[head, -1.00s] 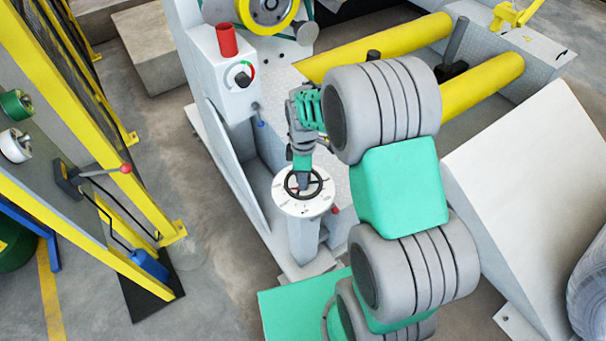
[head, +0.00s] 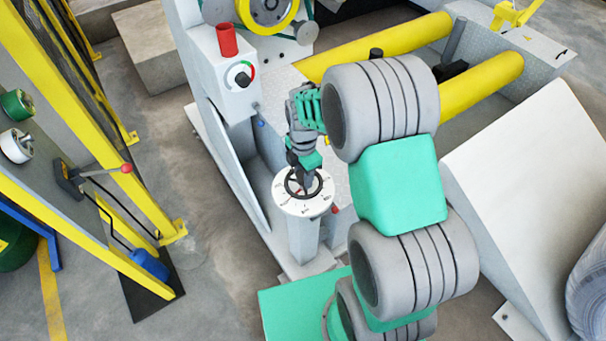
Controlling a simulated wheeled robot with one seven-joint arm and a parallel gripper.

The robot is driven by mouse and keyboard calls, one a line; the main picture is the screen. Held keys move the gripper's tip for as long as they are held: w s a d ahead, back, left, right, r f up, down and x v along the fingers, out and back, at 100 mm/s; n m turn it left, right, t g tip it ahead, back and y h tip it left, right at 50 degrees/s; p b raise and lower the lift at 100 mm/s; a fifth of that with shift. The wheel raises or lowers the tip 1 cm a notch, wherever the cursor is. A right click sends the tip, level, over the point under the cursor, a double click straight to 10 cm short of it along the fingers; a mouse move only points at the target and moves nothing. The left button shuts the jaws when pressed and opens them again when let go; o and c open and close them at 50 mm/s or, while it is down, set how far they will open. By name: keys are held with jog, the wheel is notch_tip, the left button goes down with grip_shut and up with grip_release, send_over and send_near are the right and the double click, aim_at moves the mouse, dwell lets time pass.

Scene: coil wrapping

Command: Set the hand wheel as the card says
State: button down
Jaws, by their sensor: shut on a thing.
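The hand wheel (head: 292,189) is a small black spoked wheel lying flat on top of a white round dial plate (head: 289,208) with dark marks around its rim. The plate sits on a pale post (head: 303,240). My gripper (head: 309,181) reaches down from above and is shut on the wheel at its right or far part. The fingers hide part of the wheel, and the exact spot of the grip is too small to tell. The dial marks are too small to read. I cannot make out the card in this view.
A machine panel with a dial knob (head: 242,79) and a red cylinder (head: 227,41) stands behind the post. Yellow rollers (head: 480,85) lie at the back right. A yellow guard frame (head: 150,190) and a red-tipped lever (head: 126,168) are at the left, with bare floor between.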

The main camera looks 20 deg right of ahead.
jog(key=shift+s, duration=0.1)
dwell(0.3)
jog(key=c, duration=0.9)
grip_release()
notch_tip(320, 180, up, 8)
jog(key=shift+f, duration=0.1)
